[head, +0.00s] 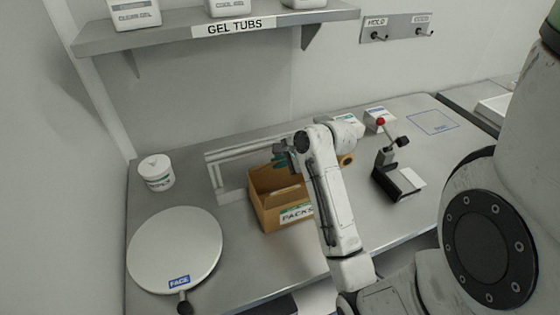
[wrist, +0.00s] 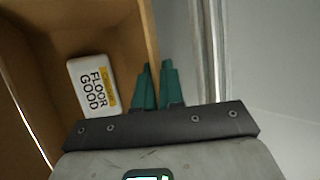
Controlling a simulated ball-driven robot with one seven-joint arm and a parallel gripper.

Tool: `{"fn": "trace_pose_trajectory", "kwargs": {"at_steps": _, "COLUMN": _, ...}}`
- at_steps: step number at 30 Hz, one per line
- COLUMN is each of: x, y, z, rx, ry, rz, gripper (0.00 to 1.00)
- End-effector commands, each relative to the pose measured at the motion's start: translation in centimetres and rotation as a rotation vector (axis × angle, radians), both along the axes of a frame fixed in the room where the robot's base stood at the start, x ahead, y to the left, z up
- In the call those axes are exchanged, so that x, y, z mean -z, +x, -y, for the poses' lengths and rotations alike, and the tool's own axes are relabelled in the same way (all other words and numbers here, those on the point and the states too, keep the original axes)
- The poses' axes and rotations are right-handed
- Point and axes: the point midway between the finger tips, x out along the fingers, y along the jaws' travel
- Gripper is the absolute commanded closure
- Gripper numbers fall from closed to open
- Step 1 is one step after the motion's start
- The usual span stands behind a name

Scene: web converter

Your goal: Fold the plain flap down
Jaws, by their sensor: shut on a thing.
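An open brown cardboard box (head: 263,213) with a "PACKS" label (head: 297,214) on its front stands mid-table. My gripper (head: 284,163) is over its back rim, and my arm covers the box's right part. In the wrist view my green fingers (wrist: 157,70) are close together at the edge of a plain cardboard panel (wrist: 148,32), which looks like the plain flap and stands upright. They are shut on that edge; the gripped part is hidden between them. A white pack (wrist: 92,86) reading "FLOOR GOOD" lies inside the box.
A white frame rail (head: 228,165) runs just behind the box. A round white disc (head: 175,250) marked "FACE" is at the front left, with a white tub (head: 156,172) behind it.

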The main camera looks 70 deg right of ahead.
Motion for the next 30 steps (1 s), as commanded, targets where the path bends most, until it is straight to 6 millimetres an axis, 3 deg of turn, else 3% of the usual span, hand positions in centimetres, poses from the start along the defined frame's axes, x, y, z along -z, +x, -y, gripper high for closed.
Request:
{"fn": "trace_pose_trajectory", "kwargs": {"at_steps": 9, "x": 0.84, "y": -0.42, "z": -0.58, "rx": 0.000, "ry": -0.154, "rz": 0.132, "gripper": 1.00}}
{"fn": "trace_pose_trajectory", "kwargs": {"at_steps": 19, "x": 0.65, "y": -0.49, "z": -0.50, "rx": 0.001, "ry": -0.168, "rz": 0.142, "gripper": 1.00}}
{"fn": "trace_pose_trajectory", "kwargs": {"at_steps": 20, "x": 0.65, "y": -0.50, "z": -0.49, "rx": 0.001, "ry": -0.168, "rz": 0.142, "gripper": 0.91}}
{"fn": "trace_pose_trajectory", "kwargs": {"at_steps": 26, "x": 0.63, "y": -0.48, "z": -0.50, "rx": 0.001, "ry": -0.168, "rz": 0.142, "gripper": 0.72}}
{"fn": "trace_pose_trajectory", "kwargs": {"at_steps": 30, "x": 0.62, "y": -0.47, "z": -0.50, "rx": 0.001, "ry": -0.168, "rz": 0.142, "gripper": 0.70}}
